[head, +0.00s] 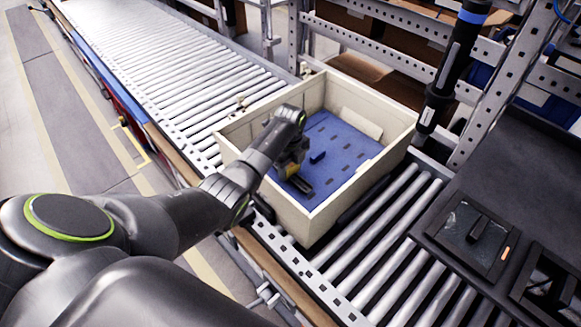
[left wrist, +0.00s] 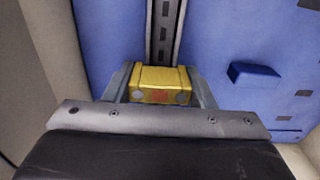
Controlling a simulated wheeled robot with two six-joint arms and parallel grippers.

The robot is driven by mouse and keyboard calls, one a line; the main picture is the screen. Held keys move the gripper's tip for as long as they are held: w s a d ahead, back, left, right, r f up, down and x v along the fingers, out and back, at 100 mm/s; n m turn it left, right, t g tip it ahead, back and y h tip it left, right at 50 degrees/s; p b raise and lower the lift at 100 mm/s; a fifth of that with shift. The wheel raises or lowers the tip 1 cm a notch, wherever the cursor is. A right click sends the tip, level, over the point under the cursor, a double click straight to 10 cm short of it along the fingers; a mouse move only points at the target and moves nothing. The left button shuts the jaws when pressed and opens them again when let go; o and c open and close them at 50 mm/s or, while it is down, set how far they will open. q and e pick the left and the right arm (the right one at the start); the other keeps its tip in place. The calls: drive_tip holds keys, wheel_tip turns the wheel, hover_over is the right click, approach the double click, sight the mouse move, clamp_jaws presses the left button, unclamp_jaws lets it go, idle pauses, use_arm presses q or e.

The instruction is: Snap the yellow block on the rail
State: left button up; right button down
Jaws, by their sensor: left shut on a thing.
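The yellow block (head: 284,170) is inside the wooden box, partly hidden by my left gripper in the head view. In the left wrist view the yellow block (left wrist: 160,82) sits between the two fingers of my left gripper (left wrist: 160,92), which is shut on it. The dark slotted rail (left wrist: 163,35) runs away from behind the block, roughly in line with its middle. An end of the rail (head: 301,185) also shows in the head view beside the block. I cannot tell whether the block touches the rail. My right gripper is not in view.
The wooden box (head: 400,142) has raised walls around a blue slotted floor panel (head: 345,148). A small blue block (head: 317,157) stands on the panel near the rail. A roller conveyor (head: 385,225) lies beneath. A black upright tool (head: 445,75) hangs right of the box.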

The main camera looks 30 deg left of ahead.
use_arm(q)
drive_tip(key=shift+f, duration=0.45)
idle(0.4)
drive_tip(key=shift+s, duration=0.1)
idle(0.4)
drive_tip(key=o, duration=1.2)
drive_tip(key=shift+r, duration=0.1)
drive_tip(key=shift+r+p, duration=1.1)
drive_tip(key=shift+r, duration=7.55)
